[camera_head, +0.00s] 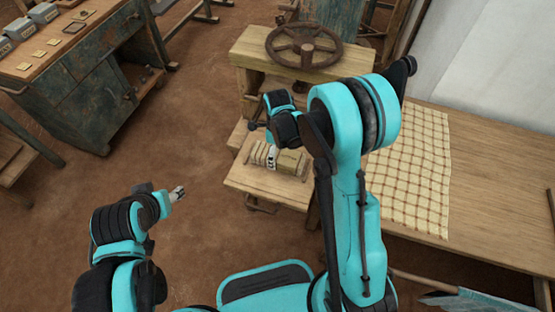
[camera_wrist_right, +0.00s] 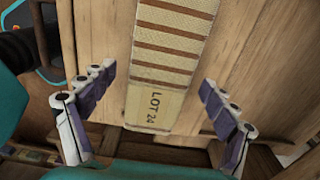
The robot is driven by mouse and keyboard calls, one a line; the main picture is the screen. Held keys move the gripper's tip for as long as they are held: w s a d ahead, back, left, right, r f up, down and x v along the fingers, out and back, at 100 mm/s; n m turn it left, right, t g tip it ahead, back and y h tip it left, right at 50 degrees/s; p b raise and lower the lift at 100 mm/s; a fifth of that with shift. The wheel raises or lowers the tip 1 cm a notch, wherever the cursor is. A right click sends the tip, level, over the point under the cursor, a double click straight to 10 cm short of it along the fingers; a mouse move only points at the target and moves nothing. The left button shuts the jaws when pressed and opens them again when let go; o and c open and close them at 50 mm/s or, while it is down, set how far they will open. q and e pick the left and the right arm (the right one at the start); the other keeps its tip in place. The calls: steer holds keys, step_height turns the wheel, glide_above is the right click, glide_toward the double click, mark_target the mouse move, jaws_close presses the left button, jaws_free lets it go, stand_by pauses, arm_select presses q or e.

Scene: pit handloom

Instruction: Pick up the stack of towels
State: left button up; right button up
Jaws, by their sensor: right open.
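The stack of towels (camera_head: 291,163) lies on a small wooden bench beside the loom, partly hidden behind my right arm in the head view. In the right wrist view the stack (camera_wrist_right: 168,50) is cream with brown stripes, and a pale tag reading LOT 24 (camera_wrist_right: 155,106) shows at its near end. My right gripper (camera_wrist_right: 158,80) is open, with one finger on each side of the stack and a visible gap to it on both sides. My left gripper (camera_head: 178,192) is out over the floor at left, away from the towels; its jaw state is unclear.
The wooden bench (camera_head: 245,178) has bare top around the stack. A beam with a dark wheel (camera_head: 304,46) stands behind. A long table with a checked cloth (camera_head: 410,185) lies to the right. A worn cabinet (camera_head: 85,85) stands at far left. The brown floor between is clear.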

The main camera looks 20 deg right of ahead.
step_height(320, 180, down, 2)
steer(key=shift+r, duration=0.1)
steer(key=c, duration=1.4)
steer(key=shift+o, duration=0.2)
steer(key=shift+r, duration=0.1)
